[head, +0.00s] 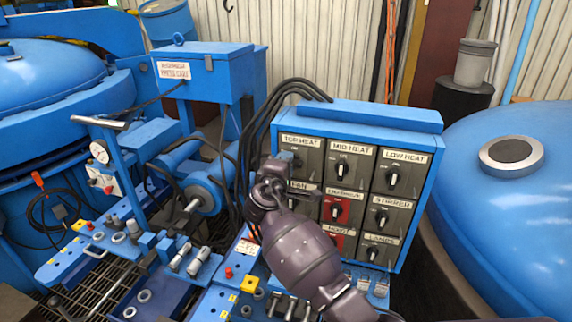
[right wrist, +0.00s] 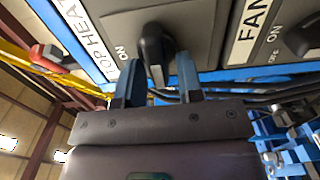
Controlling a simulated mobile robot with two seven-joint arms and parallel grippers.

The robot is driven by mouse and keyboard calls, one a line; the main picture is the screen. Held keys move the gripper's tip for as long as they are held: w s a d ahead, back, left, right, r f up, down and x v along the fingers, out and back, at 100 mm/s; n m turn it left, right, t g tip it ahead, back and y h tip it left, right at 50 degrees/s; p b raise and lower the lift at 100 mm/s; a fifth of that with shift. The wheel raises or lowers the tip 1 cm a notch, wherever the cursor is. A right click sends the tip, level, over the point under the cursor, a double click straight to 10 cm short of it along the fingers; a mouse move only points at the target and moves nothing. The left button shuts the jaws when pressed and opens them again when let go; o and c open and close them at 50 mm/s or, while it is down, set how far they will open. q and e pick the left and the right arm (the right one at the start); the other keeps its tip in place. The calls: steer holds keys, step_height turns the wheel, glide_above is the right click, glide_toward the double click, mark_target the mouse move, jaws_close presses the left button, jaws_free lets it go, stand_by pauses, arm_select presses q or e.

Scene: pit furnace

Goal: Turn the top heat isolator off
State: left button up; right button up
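The top heat isolator is a black rotary knob on a grey plate labelled TOP HEAT, at the upper left of the blue control panel in the head view (head: 297,160). In the right wrist view the knob (right wrist: 154,45) is close up, with a white pointer line and an ON mark to its left. My right gripper (head: 272,180) is in front of the panel's left side, just below the TOP HEAT plate. In the right wrist view its two blue fingers (right wrist: 159,84) are apart, one on each side of the knob's end. Contact is unclear. My left gripper is not in view.
The control panel (head: 437,190) carries several other knobs, including MID HEAT (head: 341,170), LOW HEAT (head: 392,178) and a FAN plate (right wrist: 250,30). Black cables (head: 258,125) run close by the panel's left side. A blue furnace vessel (head: 520,215) stands to the right.

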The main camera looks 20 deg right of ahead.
steer(key=shift+o, duration=0.5)
steer(key=b+v, duration=0.2)
steer(key=v, duration=0.8)
steer(key=shift+s+a, duration=0.25)
steer(key=shift+s, duration=0.1)
